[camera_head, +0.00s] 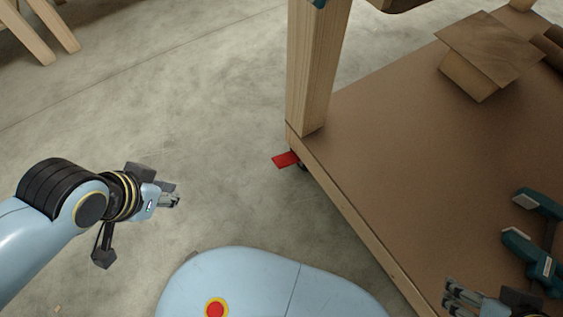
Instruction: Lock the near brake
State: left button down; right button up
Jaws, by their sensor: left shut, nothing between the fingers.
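The near brake is a red pedal (285,160) low at the corner of a wooden cart (365,232), under its wooden post (314,70). It sticks out to the left of the corner. Part of a dark caster (303,166) shows beside it, mostly hidden by the cart's edge. My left gripper (174,196) is left of the pedal and somewhat lower in the picture, clearly apart from it. It is shut and empty. My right gripper (450,298) is at the bottom right, in front of the cart's shelf; its finger gap is not clear.
Wood pieces (490,45) lie on the shelf at the upper right. Teal-and-black tools (530,255) lie on the right of it. Wooden legs (35,30) stand at the upper left. The concrete floor (200,100) left of the cart is clear.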

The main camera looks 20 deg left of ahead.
pick_arm(q)
jog(key=w+d+f+m+g+b, duration=0.1)
jog(key=w+d+f, duration=0.3)
jog(key=w, duration=0.4)
jog(key=w+d+f+m+g+b, duration=0.1)
jog(key=w+d+f+m+b, duration=0.1)
jog(key=w, duration=0.6)
jog(key=w+d+f+m+g+h+b, duration=0.1)
jog(key=w+d+f+m, duration=0.2)
jog(key=w+d+f, duration=0.3)
jog(key=w+d, duration=0.1)
jog(key=w, duration=0.1)
jog(key=shift+w+m+b, duration=0.3)
jog(key=shift+m+b, duration=0.05)
jog(key=shift+m, duration=0.05)
pick_arm(e)
jog(key=shift+t, duration=0.3)
jog(key=r, duration=0.1)
jog(key=w+a+r, duration=0.1)
jog(key=r, duration=0.1)
jog(key=w+r, duration=0.1)
jog(key=r, duration=0.1)
jog(key=shift+a, duration=0.2)
jog(key=shift+f, duration=0.1)
